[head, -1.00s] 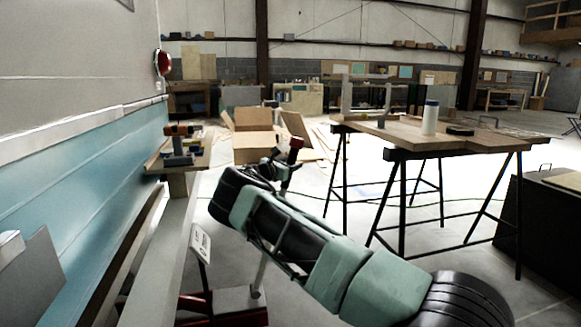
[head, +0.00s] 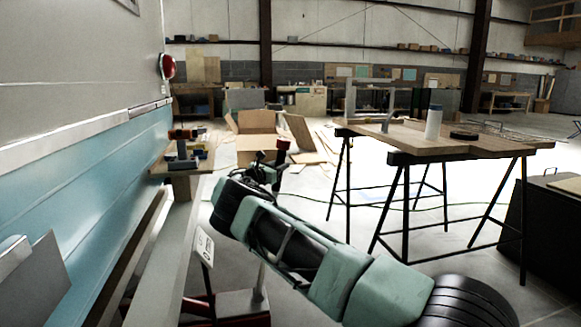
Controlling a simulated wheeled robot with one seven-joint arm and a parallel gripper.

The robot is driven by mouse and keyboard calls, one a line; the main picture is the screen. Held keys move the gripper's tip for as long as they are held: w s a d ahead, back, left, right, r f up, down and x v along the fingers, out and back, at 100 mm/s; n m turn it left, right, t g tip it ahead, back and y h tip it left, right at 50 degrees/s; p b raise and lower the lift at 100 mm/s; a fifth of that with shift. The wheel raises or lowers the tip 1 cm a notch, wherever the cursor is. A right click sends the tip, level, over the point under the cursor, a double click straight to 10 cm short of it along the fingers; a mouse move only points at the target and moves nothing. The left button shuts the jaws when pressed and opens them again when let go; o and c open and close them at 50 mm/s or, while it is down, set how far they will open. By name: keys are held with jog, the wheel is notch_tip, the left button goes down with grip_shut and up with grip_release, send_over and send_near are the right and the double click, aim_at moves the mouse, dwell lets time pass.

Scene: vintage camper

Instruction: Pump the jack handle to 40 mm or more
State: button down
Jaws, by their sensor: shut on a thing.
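The jack (head: 243,303) stands low on the floor, with a red frame and a pale top; its lower part is cut off by the frame edge. Its grey handle (head: 261,280) rises behind my arm and ends in a dark red grip (head: 283,145). My gripper (head: 272,170) is shut on the handle just below that grip; the fingers are small and partly hidden by my wrist. A small white placard (head: 205,246) stands at the left of the jack; its marks are too small to read.
The blue and grey camper side (head: 100,190) runs along the left, with a long pale beam (head: 165,265) beside it. A trestle table (head: 460,146) stands right. Cardboard boxes (head: 255,123) lie behind. Open floor (head: 310,205) lies between.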

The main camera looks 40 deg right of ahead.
jog(key=shift+w+a+r, duration=0.1)
jog(key=shift+w+a, duration=0.3)
jog(key=shift+a, duration=0.15)
jog(key=c, duration=1.1)
grip_release()
jog(key=shift+a, duration=0.2)
jog(key=shift+o, duration=0.2)
jog(key=shift+d, duration=0.1)
jog(key=s+a+f+p, duration=0.1)
jog(key=s+a+p, duration=0.1)
jog(key=a, duration=1.5)
jog(key=shift+f+p, duration=0.3)
jog(key=shift+p, duration=0.3)
jog(key=shift+a, duration=0.1)
